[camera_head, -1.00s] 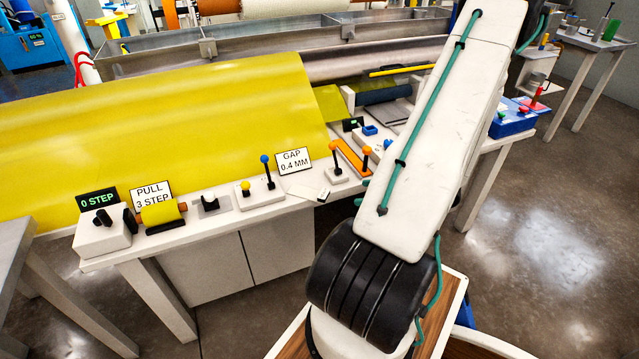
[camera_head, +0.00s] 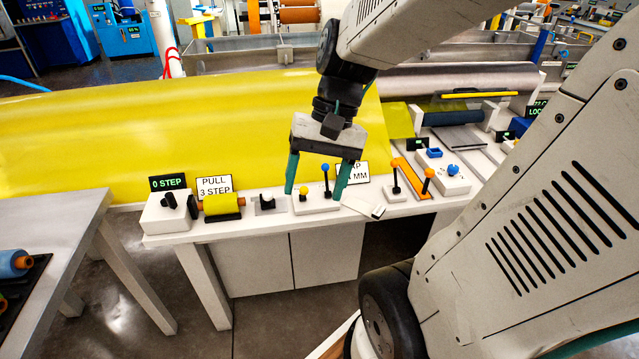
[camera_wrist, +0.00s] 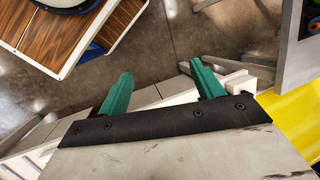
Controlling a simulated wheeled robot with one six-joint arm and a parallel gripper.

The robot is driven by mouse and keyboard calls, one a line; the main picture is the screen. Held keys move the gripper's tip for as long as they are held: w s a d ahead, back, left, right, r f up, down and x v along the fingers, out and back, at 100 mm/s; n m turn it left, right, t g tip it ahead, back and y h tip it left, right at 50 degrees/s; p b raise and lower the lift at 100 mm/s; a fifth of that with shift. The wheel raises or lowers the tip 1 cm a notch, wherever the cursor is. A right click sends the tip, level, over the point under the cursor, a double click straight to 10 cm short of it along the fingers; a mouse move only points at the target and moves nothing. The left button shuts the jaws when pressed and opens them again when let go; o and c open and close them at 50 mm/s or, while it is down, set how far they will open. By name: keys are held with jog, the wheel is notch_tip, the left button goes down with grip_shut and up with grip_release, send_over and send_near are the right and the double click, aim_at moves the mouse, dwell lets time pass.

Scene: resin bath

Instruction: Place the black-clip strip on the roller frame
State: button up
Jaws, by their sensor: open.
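My gripper (camera_head: 315,190) is open and empty, with two green fingers pointing down in front of the yellow sheet, over the control bench. The wrist view also shows the gripper (camera_wrist: 160,76) with nothing between its fingers. A flat pale strip with a small dark end (camera_head: 362,206) lies on the bench's front edge, just right of the gripper; I cannot tell whether it is the black-clip strip. A dark roller between white end posts (camera_head: 455,117), likely the roller frame, stands farther back to the right, apart from the gripper.
The white bench (camera_head: 250,225) carries a knob box (camera_head: 165,217), a yellow roll (camera_head: 221,204), and blue- and orange-topped levers, close to the fingers. A wide yellow sheet (camera_head: 150,130) rises behind. A grey table (camera_head: 45,225) stands at left. Floor is open between them.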

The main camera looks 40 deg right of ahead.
jog(key=s+a+r+n+t+h, duration=0.1)
jog(key=s+a+r+n+h, duration=0.2)
jog(key=s+n, duration=0.3)
jog(key=shift+a+r+n+t+h, duration=0.3)
jog(key=shift+a+r+t+h, duration=0.15)
jog(key=shift+r, duration=0.25)
jog(key=shift+d, duration=0.1)
